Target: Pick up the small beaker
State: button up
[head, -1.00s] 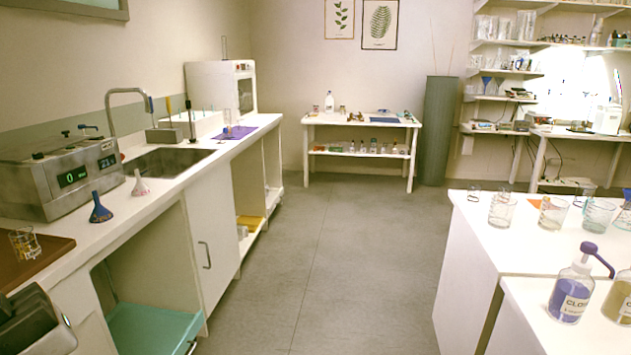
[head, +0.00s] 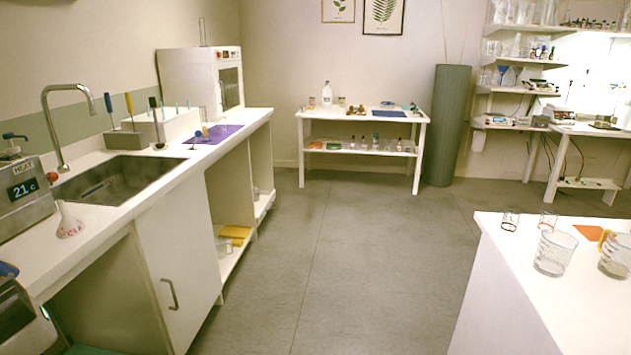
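Two small clear beakers stand near the far edge of the white bench at the right: a left one (head: 510,221) and a right one (head: 548,221). I cannot tell which one the task means. A larger clear beaker (head: 554,252) stands in front of them, and another large beaker (head: 615,256) is cut by the right edge. My gripper's fingers are not in view. A dark rounded part at the lower left seems to be mine; it shows no fingertips.
The white bench (head: 530,310) fills the lower right. A low table (head: 360,117) stands at the back. The floor (head: 340,250) between is clear.

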aim_at(222, 125)
jog(key=i, duration=2.6)
jog(key=i+l+u, duration=0.2)
jog(key=i, duration=0.4)
jog(key=i+u, duration=0.25)
jog(key=i, duration=0.3)
jog(key=i+l+u, duration=0.25)
jog(key=i+u, duration=0.15)
jog(key=i+l+u, duration=0.9)
jog(key=l, duration=0.25)
jog(key=i, duration=0.5)
